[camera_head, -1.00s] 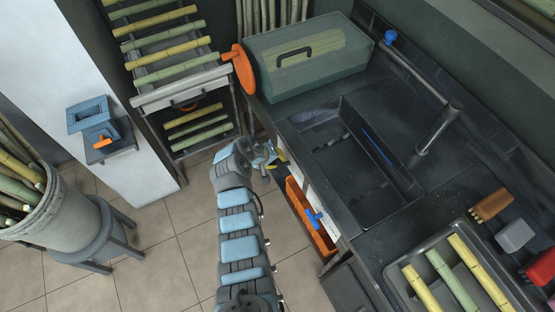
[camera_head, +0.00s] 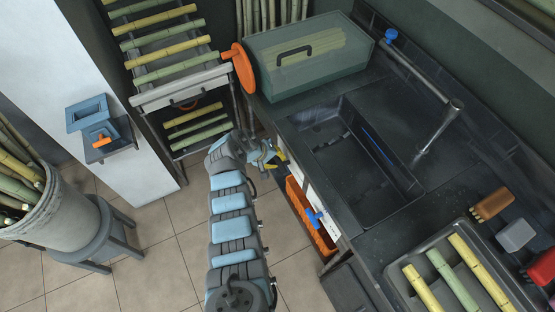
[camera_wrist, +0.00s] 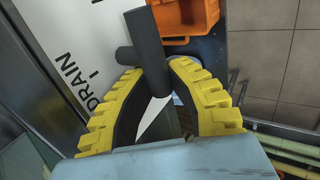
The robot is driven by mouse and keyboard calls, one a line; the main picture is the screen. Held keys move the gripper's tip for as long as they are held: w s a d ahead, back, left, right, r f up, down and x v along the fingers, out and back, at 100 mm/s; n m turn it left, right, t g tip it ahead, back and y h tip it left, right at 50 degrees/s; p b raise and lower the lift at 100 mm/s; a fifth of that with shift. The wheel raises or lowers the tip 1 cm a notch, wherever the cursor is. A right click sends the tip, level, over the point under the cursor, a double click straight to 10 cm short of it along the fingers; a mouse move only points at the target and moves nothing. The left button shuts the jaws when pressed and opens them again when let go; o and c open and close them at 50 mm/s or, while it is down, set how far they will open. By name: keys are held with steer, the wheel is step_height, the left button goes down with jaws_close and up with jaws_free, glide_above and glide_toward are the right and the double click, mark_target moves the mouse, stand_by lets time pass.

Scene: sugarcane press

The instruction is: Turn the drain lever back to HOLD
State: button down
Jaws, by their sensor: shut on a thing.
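The drain lever (camera_wrist: 148,42) is a dark grey bar with a stub crossing it, in front of a white panel (camera_wrist: 62,35) marked DRAIN in the wrist view. My gripper (camera_wrist: 160,72) has yellow-padded fingers that curve in around the lower part of the bar, shut on it. The pointer end of the label and any HOLD mark are not readable. In the head view my gripper (camera_head: 278,160) is at the front of the counter, by the left end of the sink, and it hides the lever there.
An orange bin (camera_wrist: 185,15) is close beyond the lever; it also shows below the counter front (camera_head: 308,222), with a blue handle (camera_head: 315,217) beside it. The sink (camera_head: 345,165) lies right of my gripper. An orange disc (camera_head: 243,68) and cane rack (camera_head: 180,90) stand behind.

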steer(key=c, duration=1.2)
jaws_free()
steer(key=shift+c, duration=0.2)
steer(key=shift+a+r, duration=0.1)
steer(key=shift+r, duration=0.05)
steer(key=v, duration=1.1)
steer(key=shift+r, duration=0.3)
steer(key=shift+a, duration=0.15)
